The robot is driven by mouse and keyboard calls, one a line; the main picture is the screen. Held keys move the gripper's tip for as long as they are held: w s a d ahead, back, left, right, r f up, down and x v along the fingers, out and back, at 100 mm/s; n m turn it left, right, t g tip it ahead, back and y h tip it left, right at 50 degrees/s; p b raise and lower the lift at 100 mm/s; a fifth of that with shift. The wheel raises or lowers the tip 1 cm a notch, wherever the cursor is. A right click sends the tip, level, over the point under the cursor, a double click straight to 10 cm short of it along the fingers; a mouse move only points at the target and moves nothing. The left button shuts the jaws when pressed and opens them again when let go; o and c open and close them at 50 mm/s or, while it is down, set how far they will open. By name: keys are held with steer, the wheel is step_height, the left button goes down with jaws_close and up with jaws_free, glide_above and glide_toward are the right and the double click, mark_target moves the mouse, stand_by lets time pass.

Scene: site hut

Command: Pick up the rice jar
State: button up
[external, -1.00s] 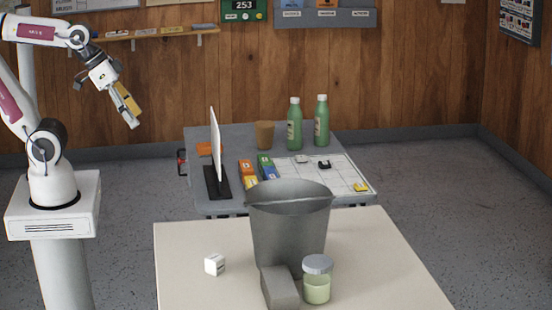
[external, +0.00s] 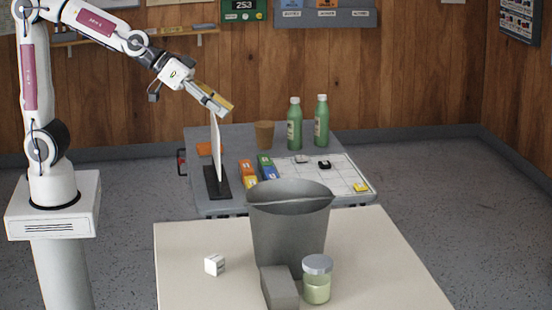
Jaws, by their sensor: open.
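The rice jar (external: 317,281) is a small clear jar with pale greenish-white contents and a grey lid. It stands upright on the near cream table, in front of the grey bucket and just right of a grey block. My gripper (external: 222,106) is open and empty. It is high up at the left of centre, near the top of the white upright panel in the picture, well away from the jar. Whether it is in front of or behind the panel I cannot tell.
The grey bucket (external: 290,230) and grey block (external: 279,289) stand close to the jar. A small white cube (external: 214,265) lies left on the cream table (external: 185,240). Behind, a grey table holds the white panel (external: 215,145), green bottles (external: 294,125) and a brown cup (external: 264,135).

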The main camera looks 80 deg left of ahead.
steer(key=w+d+f+t, duration=0.2)
steer(key=w+d, duration=0.7)
steer(key=w, duration=0.1)
steer(key=n+t+y, duration=0.2)
steer(key=t+y, duration=0.1)
steer(key=t, duration=0.1)
glide_above(304, 265)
steer(key=a, duration=0.2)
step_height(304, 265, down, 12)
steer(key=s+d+f+t+y, duration=0.1)
steer(key=s+f, duration=0.1)
steer(key=f, duration=0.3)
steer(key=s+d+f+y, duration=0.1)
steer(key=s+f+y, duration=0.1)
steer(key=f, duration=0.3)
steer(key=shift+d+f+n+t, duration=0.2)
steer(key=shift+d+n+t, duration=0.1)
steer(key=shift+n+t, duration=0.1)
steer(key=shift+f, duration=0.15)
steer(key=shift+f, duration=3.9)
steer(key=shift+w, duration=0.7)
steer(key=shift+w+a, duration=0.1)
steer(key=shift+w, duration=0.05)
